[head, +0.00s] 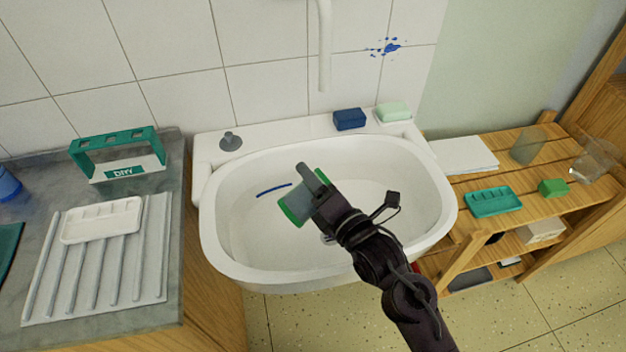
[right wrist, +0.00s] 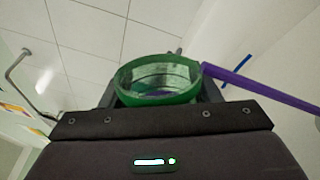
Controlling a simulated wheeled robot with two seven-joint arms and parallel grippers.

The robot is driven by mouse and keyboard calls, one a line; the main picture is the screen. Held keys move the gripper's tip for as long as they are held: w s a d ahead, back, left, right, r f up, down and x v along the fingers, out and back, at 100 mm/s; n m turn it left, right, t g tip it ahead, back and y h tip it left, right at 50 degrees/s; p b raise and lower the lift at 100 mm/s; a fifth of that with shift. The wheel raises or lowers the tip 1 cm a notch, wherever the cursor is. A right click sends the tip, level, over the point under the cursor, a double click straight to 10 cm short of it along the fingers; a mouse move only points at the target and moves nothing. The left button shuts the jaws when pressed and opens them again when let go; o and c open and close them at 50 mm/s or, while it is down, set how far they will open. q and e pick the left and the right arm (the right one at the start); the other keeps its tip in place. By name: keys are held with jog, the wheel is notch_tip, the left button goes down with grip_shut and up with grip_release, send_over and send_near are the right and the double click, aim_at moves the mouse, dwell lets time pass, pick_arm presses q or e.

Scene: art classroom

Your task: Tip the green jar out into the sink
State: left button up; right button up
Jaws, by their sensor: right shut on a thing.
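The green jar (head: 297,206), a clear body with green edges, is held tilted on its side above the white sink (head: 228,235). My right gripper (head: 314,184) is shut on it. In the right wrist view, the jar's green rim (right wrist: 160,97) shows between the fingers. A purple stick (right wrist: 262,88) reaches from beside the rim to the right; I cannot tell whether its end is inside the jar. A thin blue stick (head: 274,190) lies in the basin at the left, apart from the jar. My left gripper is not in view.
A blue sponge (head: 349,119) and a pale green soap (head: 393,112) sit on the sink's back ledge, below a tap pipe (head: 324,50). A draining board with a white palette (head: 101,220) is at left. A wooden shelf (head: 470,225) with several items stands at right.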

jog(key=shift+d+f+m+p, duration=0.1)
jog(key=shift+f+m+p, duration=0.2)
jog(key=shift+m, duration=0.4)
jog(key=shift+w+d+f+m+p, duration=0.15)
jog(key=shift+f+m+p, duration=0.1)
jog(key=shift+m, duration=0.3)
jog(key=shift+w+d+f+m+p, duration=0.1)
jog(key=shift+f+m, duration=0.1)
jog(key=shift+m, duration=0.35)
jog(key=shift+w+d+r+m+p, duration=0.15)
jog(key=shift+r+m+p, duration=0.15)
jog(key=shift+m+p, duration=0.4)
jog(key=shift+w+d+m+p, duration=0.15)
jog(key=shift+m+p, duration=0.1)
jog(key=shift+m, duration=0.25)
jog(key=shift+s+d+m+p, duration=0.1)
jog(key=shift+m+p, duration=0.15)
jog(key=shift+m, duration=0.25)
jog(key=shift+w, duration=0.1)
